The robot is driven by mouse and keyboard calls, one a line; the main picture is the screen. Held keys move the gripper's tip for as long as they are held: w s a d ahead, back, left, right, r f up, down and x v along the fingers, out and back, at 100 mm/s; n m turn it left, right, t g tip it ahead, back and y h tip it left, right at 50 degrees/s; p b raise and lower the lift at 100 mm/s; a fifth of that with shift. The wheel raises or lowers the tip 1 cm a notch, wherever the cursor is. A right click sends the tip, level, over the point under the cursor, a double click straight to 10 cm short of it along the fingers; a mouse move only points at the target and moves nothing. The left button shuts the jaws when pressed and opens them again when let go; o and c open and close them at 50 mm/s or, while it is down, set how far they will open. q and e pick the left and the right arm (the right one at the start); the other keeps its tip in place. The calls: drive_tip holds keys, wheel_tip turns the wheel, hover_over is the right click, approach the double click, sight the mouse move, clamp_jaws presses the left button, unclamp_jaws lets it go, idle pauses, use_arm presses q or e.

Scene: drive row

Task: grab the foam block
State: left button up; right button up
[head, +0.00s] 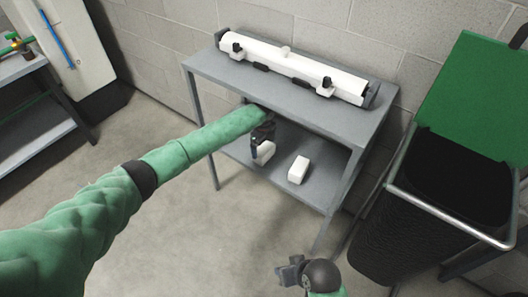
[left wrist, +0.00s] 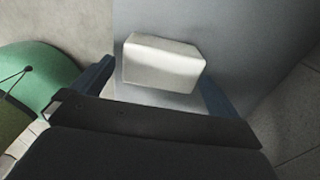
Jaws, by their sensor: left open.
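A white foam block (head: 298,169) lies on the lower shelf of the grey table. My left gripper (head: 262,137) reaches in under the upper top, to the left of this block. Another white blocky piece (head: 264,152) shows right at the gripper's fingers; I cannot tell whether it is a second block. In the left wrist view a white block (left wrist: 162,62) lies just beyond the fingertips, with a pale patch below it between the spread fingers. The left gripper is open and does not visibly grip anything. My right gripper (head: 291,271) is low in front of the table; its jaws are unclear.
A long white cylinder assembly (head: 290,68) with dark clamps lies on the upper tabletop (head: 215,66), which overhangs the shelf (head: 238,152). A black bin (head: 400,235) with a green lid (head: 475,90) stands at right. Another bench (head: 25,124) is at far left. Floor between is clear.

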sight(264, 148)
use_arm(q)
wheel_tip(264, 148, down, 4)
drive_tip(key=shift+w+d+f+p, duration=0.1)
drive_tip(key=shift+p, duration=0.25)
drive_tip(key=shift+f, duration=0.45)
drive_tip(key=c, duration=0.7)
use_arm(e)
drive_tip(key=shift+s+d+r, duration=0.2)
drive_tip(key=shift+d+r, duration=0.3)
drive_tip(key=shift+r, duration=0.25)
